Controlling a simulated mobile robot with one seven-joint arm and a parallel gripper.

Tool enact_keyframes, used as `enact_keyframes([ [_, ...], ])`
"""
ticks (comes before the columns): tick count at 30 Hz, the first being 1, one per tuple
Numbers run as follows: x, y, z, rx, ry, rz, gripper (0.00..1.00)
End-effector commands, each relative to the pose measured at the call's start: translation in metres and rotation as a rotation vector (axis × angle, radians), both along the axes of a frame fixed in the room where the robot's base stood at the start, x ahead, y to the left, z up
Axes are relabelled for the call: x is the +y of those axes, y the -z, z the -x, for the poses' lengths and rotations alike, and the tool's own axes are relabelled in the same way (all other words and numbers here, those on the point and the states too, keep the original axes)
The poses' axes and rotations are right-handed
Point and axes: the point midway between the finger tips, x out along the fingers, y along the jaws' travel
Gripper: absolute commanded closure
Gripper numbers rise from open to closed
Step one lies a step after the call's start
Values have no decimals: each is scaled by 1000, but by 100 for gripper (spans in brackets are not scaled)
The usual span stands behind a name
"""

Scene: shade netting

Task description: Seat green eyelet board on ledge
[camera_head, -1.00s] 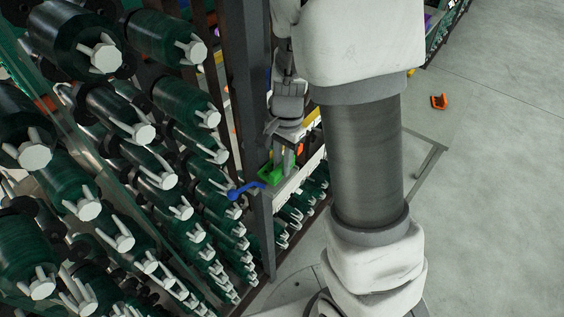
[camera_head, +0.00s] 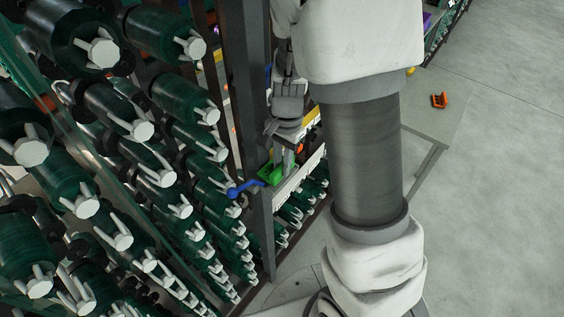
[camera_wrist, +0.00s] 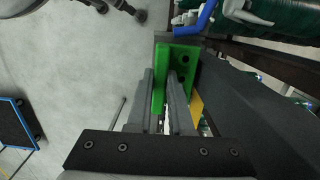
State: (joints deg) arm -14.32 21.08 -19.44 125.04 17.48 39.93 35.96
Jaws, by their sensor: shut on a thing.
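The green eyelet board (camera_wrist: 182,70) is an angled green piece with dark holes, seen in the wrist view between the fingers of my gripper (camera_wrist: 168,95). My gripper is shut on it. In the head view the green board (camera_head: 267,175) lies at the end of a narrow grey ledge (camera_head: 296,178), beside a dark upright post. My gripper (camera_head: 283,168) comes down on it from above. Whether the board rests flat on the ledge or hovers just over it, I cannot tell.
A blue handle (camera_head: 243,188) juts out left of the board, close to it. Rows of green spools (camera_head: 100,110) fill the left side. The dark post (camera_head: 255,130) stands close by.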

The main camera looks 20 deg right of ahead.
Motion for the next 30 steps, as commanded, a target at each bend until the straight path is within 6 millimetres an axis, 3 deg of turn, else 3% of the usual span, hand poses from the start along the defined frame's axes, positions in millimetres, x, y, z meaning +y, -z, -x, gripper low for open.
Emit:
enact_keyframes([
  [17, 0, 16, 0, 0, 0, 0, 100],
  [18, 0, 15, 0, 0, 0, 0, 76],
  [23, 0, 14, 0, 0, 0, 0, 47],
  [30, 0, 14, 0, 0, 0, 0, 46],
])
